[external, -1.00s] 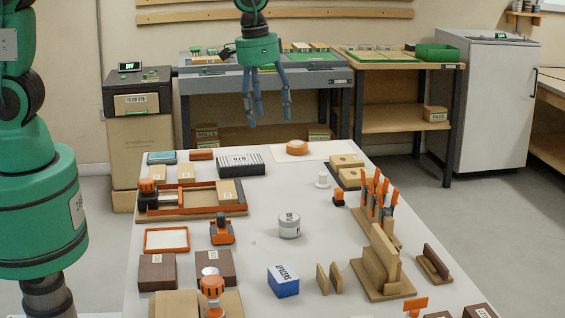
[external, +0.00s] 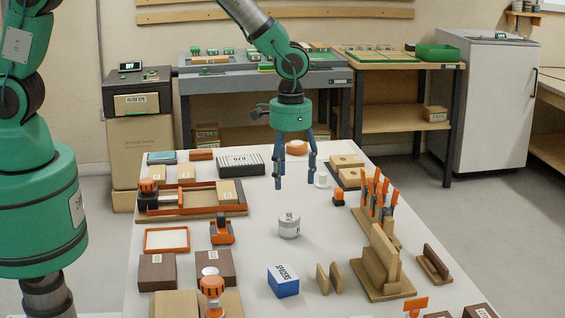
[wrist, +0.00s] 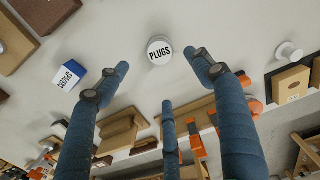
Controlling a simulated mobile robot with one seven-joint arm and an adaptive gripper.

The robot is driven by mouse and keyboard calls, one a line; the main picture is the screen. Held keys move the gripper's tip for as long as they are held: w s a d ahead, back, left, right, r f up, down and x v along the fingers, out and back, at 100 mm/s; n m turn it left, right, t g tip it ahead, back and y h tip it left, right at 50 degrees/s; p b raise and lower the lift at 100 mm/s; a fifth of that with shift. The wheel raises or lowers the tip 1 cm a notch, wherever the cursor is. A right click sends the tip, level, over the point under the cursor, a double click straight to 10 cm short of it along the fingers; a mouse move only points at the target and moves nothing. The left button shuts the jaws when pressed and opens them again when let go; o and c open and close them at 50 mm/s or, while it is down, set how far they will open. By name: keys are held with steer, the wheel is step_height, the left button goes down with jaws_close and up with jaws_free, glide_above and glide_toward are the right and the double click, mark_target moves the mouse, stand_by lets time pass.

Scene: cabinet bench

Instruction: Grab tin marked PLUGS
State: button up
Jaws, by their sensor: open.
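The PLUGS tin (external: 289,226) is a small round white tin with a grey band, upright on the white table. In the wrist view the tin (wrist: 160,50) shows its lid marked PLUGS, beyond and between the fingertips. My gripper (external: 296,178) is above the table, over and slightly behind the tin, pointing down. Its blue fingers (wrist: 160,75) are spread open and empty, apart from the tin.
A blue and white SPACERS box (external: 284,284) stands in front of the tin. An orange clamp (external: 222,232) is to the left. Orange-handled tools in a wooden rack (external: 378,205) stand to the right. The table around the tin is clear.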

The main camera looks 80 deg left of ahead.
mark_target(289, 217)
steer(key=shift+f, duration=0.1)
steer(key=shift+f+b, duration=0.5)
steer(key=shift+f, duration=3.7)
steer(key=shift+s+f+b, duration=0.1)
steer(key=shift+f+b, duration=0.4)
steer(key=shift+f, duration=2.05)
steer(key=shift+c, duration=0.5)
steer(key=c, duration=1.2)
